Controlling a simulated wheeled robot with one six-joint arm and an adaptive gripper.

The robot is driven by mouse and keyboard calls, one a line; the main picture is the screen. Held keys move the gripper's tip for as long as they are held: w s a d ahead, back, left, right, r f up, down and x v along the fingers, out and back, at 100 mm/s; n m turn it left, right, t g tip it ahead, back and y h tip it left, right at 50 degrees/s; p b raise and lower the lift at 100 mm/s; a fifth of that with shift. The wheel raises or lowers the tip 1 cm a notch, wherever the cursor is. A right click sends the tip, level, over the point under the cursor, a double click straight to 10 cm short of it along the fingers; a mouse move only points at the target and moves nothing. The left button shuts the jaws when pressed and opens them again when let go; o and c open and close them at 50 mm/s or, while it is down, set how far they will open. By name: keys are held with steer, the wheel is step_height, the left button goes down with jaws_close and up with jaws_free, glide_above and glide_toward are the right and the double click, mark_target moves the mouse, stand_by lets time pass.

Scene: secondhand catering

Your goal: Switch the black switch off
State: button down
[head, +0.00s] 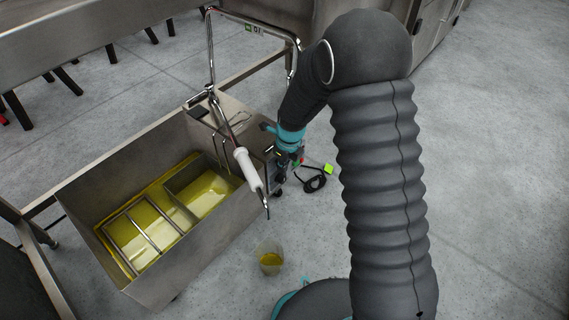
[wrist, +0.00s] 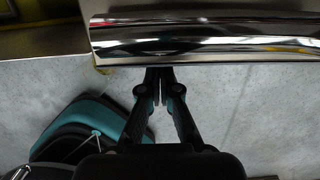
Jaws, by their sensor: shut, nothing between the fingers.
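I cannot make out the black switch for certain in either view. In the head view, small red and green parts (head: 298,160) show beside my wrist at the right side of the steel fryer (head: 180,262), partly covered by my arm. My gripper (head: 279,187) hangs at that side of the fryer, low beside its wall. In the wrist view my gripper (wrist: 159,88) is shut with nothing between the fingers. Its tips are close to a shiny rounded metal part (wrist: 205,40); whether they touch it I cannot tell.
The fryer holds yellow oil (head: 205,193) and a wire rack (head: 140,232). A white-handled tool (head: 248,168) leans over its edge. A black cord (head: 315,184) with a bright green tag (head: 328,169) lies on the floor. A cup (head: 270,260) stands nearby. The floor at right is clear.

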steer(key=shift+r, duration=0.15)
steer(key=shift+r+p, duration=0.7)
steer(key=shift+p, duration=0.1)
steer(key=s+d+r+p, duration=0.2)
steer(key=s+d+r, duration=0.3)
steer(key=d+r, duration=0.2)
step_height(320, 180, up, 2)
steer(key=shift+s+d+r, duration=0.1)
steer(key=shift+s+d, duration=0.1)
steer(key=shift+s, duration=0.2)
stand_by(0.4)
